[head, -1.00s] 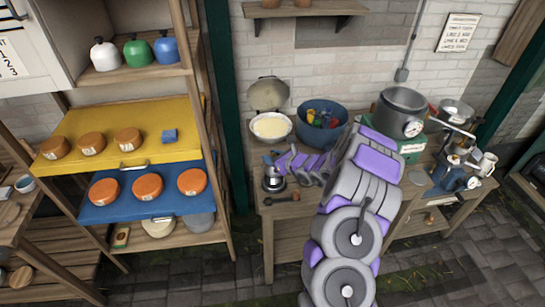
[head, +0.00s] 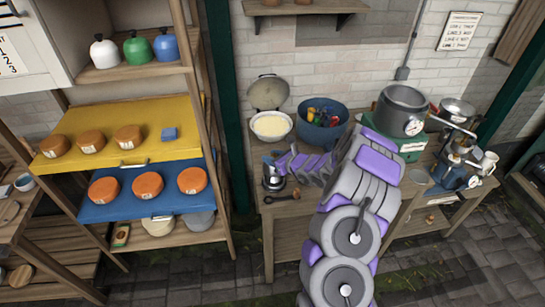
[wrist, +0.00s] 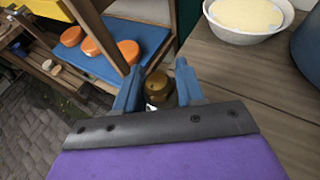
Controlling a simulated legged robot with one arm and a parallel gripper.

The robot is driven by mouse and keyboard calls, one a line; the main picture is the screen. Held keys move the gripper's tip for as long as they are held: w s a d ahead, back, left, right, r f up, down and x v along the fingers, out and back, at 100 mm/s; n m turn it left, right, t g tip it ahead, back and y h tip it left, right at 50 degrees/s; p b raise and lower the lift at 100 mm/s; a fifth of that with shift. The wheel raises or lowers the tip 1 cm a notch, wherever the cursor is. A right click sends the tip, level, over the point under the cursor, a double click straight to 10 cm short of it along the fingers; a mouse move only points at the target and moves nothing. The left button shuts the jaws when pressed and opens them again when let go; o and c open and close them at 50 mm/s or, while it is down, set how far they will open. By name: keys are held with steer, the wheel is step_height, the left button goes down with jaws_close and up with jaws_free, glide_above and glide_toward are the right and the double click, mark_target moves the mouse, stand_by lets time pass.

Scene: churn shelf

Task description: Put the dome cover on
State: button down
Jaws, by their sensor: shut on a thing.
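My gripper (wrist: 157,92) is at the left front of the wooden workbench, its blue fingers shut on a small brass knob (wrist: 157,82). Something pale or silver shows just below the knob, mostly hidden by the gripper. In the head view a small silver piece with a dark base (head: 273,184) is under my gripper; I cannot tell if it touches the bench. A white (head: 105,55), a green (head: 137,51) and a blue (head: 166,47) dome-shaped piece with dark knobs stand on the top shelf at left. I cannot tell which piece is the dome cover.
A white bowl of pale contents (head: 271,126) has a round lid raised behind it. A blue tub (head: 322,128) stands to its right. A dark ladle-like tool (head: 284,197) lies at the bench's front. Orange cheese wheels (head: 147,186) sit on the blue shelf.

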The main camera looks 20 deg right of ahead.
steer(key=shift+f+b, duration=1)
steer(key=shift+f, duration=1.15)
stand_by(0.6)
steer(key=shift+c, duration=1.4)
jaws_free()
steer(key=shift+r+p, duration=1.9)
steer(key=shift+r, duration=2.15)
